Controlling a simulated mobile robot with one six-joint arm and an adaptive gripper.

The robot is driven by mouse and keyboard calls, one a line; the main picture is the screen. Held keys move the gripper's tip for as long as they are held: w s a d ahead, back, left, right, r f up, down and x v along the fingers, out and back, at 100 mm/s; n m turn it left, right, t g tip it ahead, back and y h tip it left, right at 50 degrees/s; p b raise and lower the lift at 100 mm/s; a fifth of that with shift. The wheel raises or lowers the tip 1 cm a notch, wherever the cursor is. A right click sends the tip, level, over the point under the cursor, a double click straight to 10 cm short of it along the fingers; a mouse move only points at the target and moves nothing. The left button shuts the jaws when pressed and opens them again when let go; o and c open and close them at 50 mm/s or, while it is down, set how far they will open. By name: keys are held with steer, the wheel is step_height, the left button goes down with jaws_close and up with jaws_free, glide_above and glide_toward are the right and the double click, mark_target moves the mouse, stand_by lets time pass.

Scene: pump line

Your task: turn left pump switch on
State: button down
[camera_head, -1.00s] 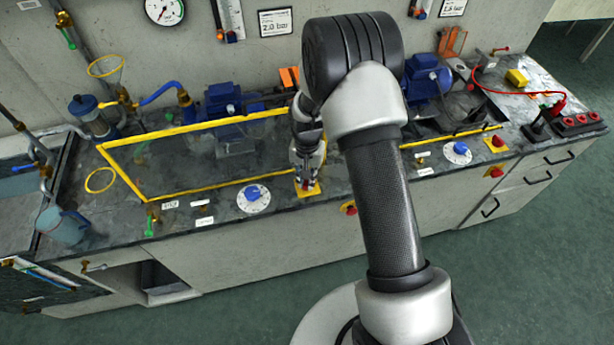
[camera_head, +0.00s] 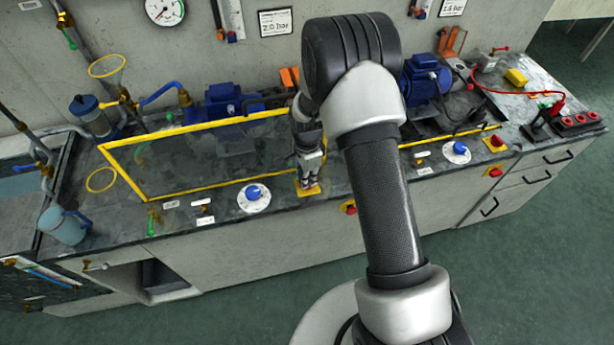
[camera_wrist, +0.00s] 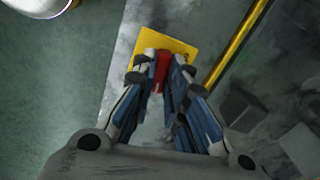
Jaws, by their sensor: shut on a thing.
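The left pump switch is a red handle (camera_wrist: 161,70) on a yellow plate (camera_wrist: 185,48) at the bench's front edge. In the head view the yellow plate (camera_head: 308,190) lies under my gripper (camera_head: 309,180), which hides the switch there. In the wrist view my gripper (camera_wrist: 160,68) is shut on the red switch handle, with one finger on each side of it. Which way the handle is turned is hard to tell.
A yellow-framed clear guard (camera_head: 215,155) stands just behind and left of my gripper. A blue dial (camera_head: 254,193) is to the left. A red button (camera_head: 348,208) is on the bench front nearby. Another yellow plate with a red switch (camera_head: 496,141) is at the right.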

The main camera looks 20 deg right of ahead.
steer(key=shift+m, duration=0.8)
steer(key=c, duration=1.6)
jaws_free()
step_height(320, 180, up, 12)
